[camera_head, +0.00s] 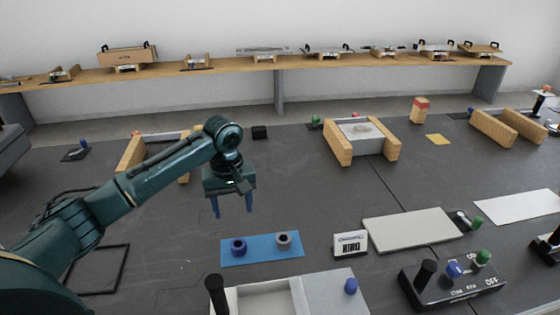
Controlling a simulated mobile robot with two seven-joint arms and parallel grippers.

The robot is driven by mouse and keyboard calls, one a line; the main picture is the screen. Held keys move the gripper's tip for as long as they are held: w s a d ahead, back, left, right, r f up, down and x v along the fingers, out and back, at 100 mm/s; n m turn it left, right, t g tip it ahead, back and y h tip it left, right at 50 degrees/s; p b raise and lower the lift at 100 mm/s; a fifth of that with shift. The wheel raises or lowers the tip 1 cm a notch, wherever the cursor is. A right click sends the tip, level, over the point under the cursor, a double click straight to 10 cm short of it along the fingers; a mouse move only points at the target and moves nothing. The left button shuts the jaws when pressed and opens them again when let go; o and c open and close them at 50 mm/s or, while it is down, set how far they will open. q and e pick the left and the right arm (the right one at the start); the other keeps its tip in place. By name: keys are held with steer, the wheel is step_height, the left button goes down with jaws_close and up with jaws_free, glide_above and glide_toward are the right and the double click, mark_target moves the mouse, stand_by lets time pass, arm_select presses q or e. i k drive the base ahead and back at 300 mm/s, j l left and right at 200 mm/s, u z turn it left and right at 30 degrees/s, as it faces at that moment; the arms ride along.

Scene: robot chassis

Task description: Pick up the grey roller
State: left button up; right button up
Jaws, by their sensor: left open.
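The grey roller (284,239) sits on the right part of a blue mat (262,252) on the dark table. A dark blue roller (238,246) sits beside it on the left part of the same mat. My left gripper (233,207) is open and empty, pointing down above the table. In the picture it lies beyond the mat, above and to the left of the grey roller. My right gripper is not in view.
A grey tray (300,290) with a black knob stands in front of the mat. A small labelled box (350,244) and a pale flat plate (412,229) lie to its right. A black switch box (455,288) is at front right. Wooden blocks with a grey part (362,140) stand behind.

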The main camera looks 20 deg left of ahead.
mark_target(282, 246)
steer(key=k+l, duration=0.2)
steer(key=l, duration=0.2)
steer(key=k+l, duration=0.2)
steer(key=l, duration=0.2)
steer(key=k+l, duration=0.2)
steer(key=l, duration=0.2)
